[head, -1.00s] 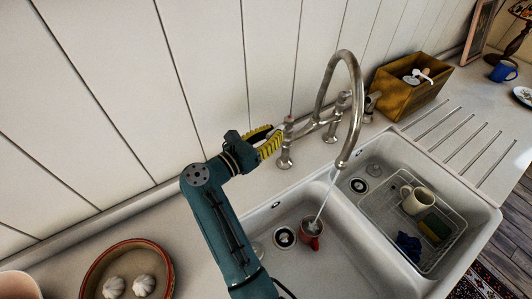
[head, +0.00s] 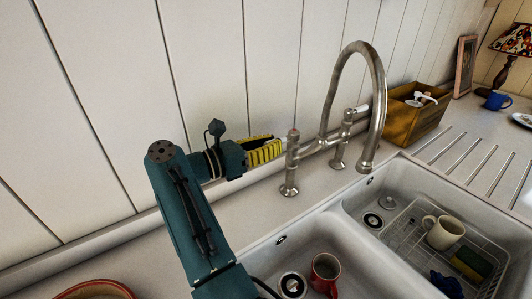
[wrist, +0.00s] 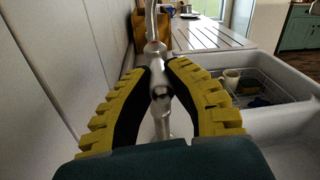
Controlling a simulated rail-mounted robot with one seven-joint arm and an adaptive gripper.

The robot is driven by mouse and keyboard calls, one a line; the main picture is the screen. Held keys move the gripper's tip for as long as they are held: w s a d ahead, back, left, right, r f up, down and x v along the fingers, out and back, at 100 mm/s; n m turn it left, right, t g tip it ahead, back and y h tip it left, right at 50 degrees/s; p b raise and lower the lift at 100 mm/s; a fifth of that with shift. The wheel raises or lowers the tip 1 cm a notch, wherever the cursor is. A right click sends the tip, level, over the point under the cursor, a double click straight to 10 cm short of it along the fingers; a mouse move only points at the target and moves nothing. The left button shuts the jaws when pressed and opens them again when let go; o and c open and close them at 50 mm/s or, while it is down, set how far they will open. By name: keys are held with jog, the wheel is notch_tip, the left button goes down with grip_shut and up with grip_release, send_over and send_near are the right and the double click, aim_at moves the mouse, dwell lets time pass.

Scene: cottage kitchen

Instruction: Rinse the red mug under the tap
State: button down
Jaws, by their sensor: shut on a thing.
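The red mug (head: 332,281) stands upright in the left sink basin (head: 352,248), near the drain; whether it holds water I cannot tell. The metal tap (head: 377,100) arches over the sink, and no water stream shows below its spout. My gripper (head: 277,150) is at the tap's left handle (head: 292,150), above the counter by the wall. In the wrist view its yellow ribbed fingers (wrist: 158,72) close around a metal part of the tap handle (wrist: 160,97). The mug is not visible in the wrist view.
The right basin holds a wire rack (head: 404,236) with a cream mug (head: 443,232) and a sponge (head: 470,263). A wooden box (head: 408,122) stands behind it on the counter. A blue mug (head: 496,100) is farther right. A bowl's rim (head: 95,285) shows at bottom left.

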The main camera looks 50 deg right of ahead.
dwell(0.4)
jog(key=c, duration=0.9)
grip_release()
notch_tip(320, 180, up, 10)
